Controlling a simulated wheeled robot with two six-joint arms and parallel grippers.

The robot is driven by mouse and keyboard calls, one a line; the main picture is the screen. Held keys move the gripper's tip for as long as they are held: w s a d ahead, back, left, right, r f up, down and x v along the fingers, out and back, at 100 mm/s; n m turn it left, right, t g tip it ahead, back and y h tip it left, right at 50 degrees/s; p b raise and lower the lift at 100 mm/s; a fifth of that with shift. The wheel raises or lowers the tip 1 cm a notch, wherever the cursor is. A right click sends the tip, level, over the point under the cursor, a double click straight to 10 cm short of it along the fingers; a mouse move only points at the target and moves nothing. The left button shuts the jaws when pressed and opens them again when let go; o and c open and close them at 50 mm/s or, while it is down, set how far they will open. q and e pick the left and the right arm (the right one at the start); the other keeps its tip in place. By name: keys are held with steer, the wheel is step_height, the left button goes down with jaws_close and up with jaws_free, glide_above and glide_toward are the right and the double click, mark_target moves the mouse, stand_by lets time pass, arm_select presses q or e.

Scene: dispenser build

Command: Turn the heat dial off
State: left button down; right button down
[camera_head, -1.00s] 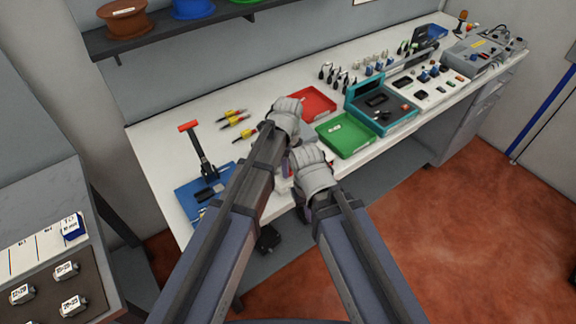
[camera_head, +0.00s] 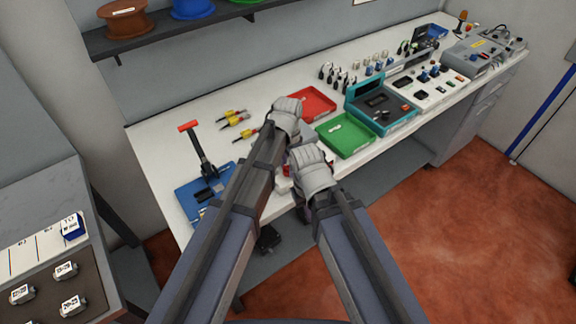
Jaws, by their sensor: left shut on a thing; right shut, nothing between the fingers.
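I cannot pick out the heat dial; my arms cover part of the white bench (camera_head: 185,110). My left gripper (camera_head: 287,112) is over the middle of the bench, left of the red tray (camera_head: 309,102). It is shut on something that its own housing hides. My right gripper (camera_head: 310,172) is lower, by the bench's front edge, below the left corner of the green tray (camera_head: 346,135). It is shut and empty, with its fingertips mostly hidden. A small red and white thing (camera_head: 284,171) partly shows between my arms; I cannot tell what it is.
A blue mat (camera_head: 187,203) with a red-handled lever tool (camera_head: 198,150) lies left of my arms. Yellow-handled tools (camera_head: 233,118) lie behind them. A teal case (camera_head: 362,115) stands right of the green tray. A grey unit (camera_head: 474,55) is at the far right end.

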mark_target(288, 167)
arm_select(q)
steer(key=n, duration=0.4)
steer(key=shift+n, duration=2.5)
steer(key=shift+c, duration=2.2)
jaws_free()
step_height(288, 167, up, 8)
steer(key=p, duration=0.8)
